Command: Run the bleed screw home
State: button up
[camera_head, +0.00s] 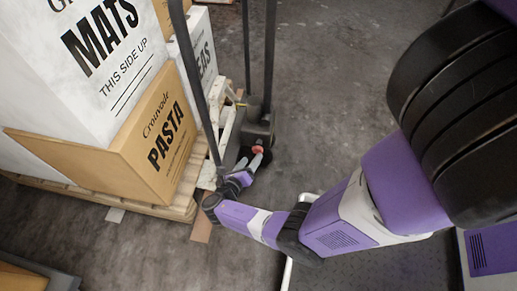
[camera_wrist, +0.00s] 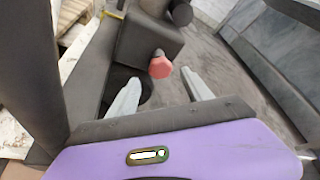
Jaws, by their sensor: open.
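The bleed screw has a red hexagonal head (camera_wrist: 160,67) and sticks out of the dark pump block (camera_wrist: 145,40) in the wrist view. In the head view its red head (camera_head: 257,149) shows small at the foot of the dark truck. My gripper (camera_wrist: 161,77) is open, with one pale finger on either side of the line to the red head. The head is just beyond or level with the fingertips; I cannot tell exactly. No contact shows. In the head view my gripper (camera_head: 254,160) reaches in low from the front.
Dark upright posts (camera_head: 270,50) of the truck rise close to my gripper. A pallet (camera_head: 185,205) on the left bears a pasta box (camera_head: 165,140) and a white mats box (camera_head: 105,60). The grey floor (camera_head: 340,120) to the right is clear.

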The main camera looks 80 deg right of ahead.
aim_at(257, 152)
jog(key=b+x, duration=0.3)
jog(key=x, duration=0.3)
jog(key=shift+f, duration=0.2)
jog(key=shift+s+d, duration=0.15)
jog(key=shift+d, duration=0.35)
grip_shut()
